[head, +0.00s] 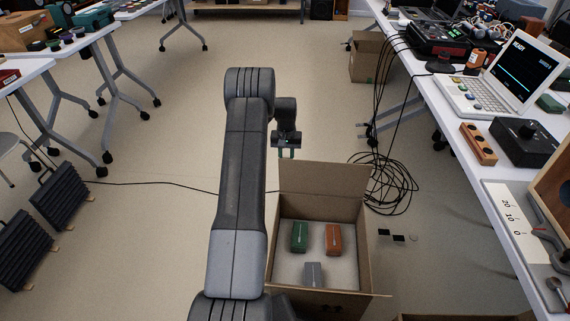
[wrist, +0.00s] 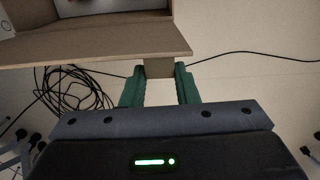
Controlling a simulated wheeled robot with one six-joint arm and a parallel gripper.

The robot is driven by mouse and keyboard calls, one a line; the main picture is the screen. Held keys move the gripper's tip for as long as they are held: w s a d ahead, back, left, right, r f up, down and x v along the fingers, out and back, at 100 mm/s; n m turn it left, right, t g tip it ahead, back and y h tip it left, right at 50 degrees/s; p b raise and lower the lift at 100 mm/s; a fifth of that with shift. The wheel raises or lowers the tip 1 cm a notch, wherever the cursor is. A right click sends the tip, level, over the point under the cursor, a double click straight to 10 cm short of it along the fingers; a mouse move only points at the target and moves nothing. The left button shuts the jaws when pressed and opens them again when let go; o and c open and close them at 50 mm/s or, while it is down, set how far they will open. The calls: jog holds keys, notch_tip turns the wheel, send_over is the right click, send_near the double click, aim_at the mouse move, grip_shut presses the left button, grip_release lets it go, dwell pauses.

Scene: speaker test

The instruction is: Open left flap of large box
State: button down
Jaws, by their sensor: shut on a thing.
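The large cardboard box (head: 273,240) stands open on the floor, right of my arm in the head view. Its far flap (head: 325,180) is raised; a right flap edge and a near flap edge also show. My arm hides the box's left side. My gripper (head: 286,154) is at the far flap's upper left corner. In the wrist view, my gripper's green fingers (wrist: 160,88) are shut on a small tan tab (wrist: 158,69) at the edge of a cardboard flap (wrist: 90,52). The tab looks like part of the flap, but the join is unclear.
Inside the box lie a green carton (head: 299,237), an orange carton (head: 333,239) and a grey carton (head: 314,274). Black cables (head: 385,188) coil on the floor at right, beside the long white table (head: 450,110). Floor left of my arm (head: 160,240) is mostly clear.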

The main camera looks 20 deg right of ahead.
jog(key=w+d+f+b, duration=0.1)
jog(key=w+d+f, duration=0.1)
jog(key=w+f, duration=0.2)
jog(key=shift+w+d+b, duration=0.2)
jog(key=shift+w+b, duration=0.1)
jog(key=shift+w, duration=0.95)
jog(key=c, duration=1.1)
grip_release()
jog(key=shift+w, duration=0.1)
notch_tip(320, 180, up, 14)
jog(key=p, duration=0.3)
jog(key=shift+p, duration=0.3)
jog(key=f+b, duration=0.3)
jog(key=f, duration=1)
jog(key=shift+d+f, duration=0.2)
